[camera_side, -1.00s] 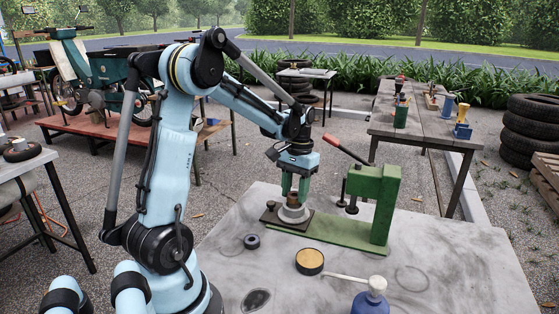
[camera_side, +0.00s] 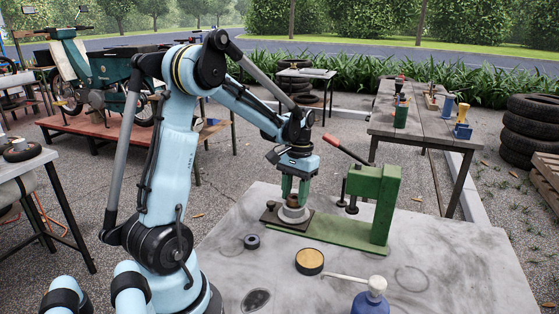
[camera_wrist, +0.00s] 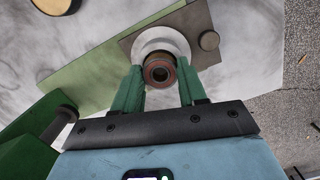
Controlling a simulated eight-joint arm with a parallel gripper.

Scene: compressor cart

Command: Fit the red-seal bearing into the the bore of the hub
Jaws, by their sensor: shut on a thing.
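The red-seal bearing (camera_wrist: 159,73) shows in the wrist view as a dark ring with a reddish face, between the green fingertips. In the side view the bearing (camera_side: 292,201) is a small brown shape at the fingertips. My gripper (camera_side: 295,192) is shut on it; it also shows in the wrist view (camera_wrist: 160,82). The pale round hub (camera_wrist: 158,41) lies under and around the bearing in the wrist view; in the side view the hub (camera_side: 294,215) stands on a brown plate. The bore is hidden by the bearing, so I cannot tell whether the bearing is in it.
The green press (camera_side: 376,205) stands right of the hub, with its base (camera_side: 335,234) on the table. A dark ring (camera_side: 252,242), a tin with tan contents (camera_side: 310,262) and a blue bottle (camera_side: 369,302) are nearer the front. The table's right part is clear.

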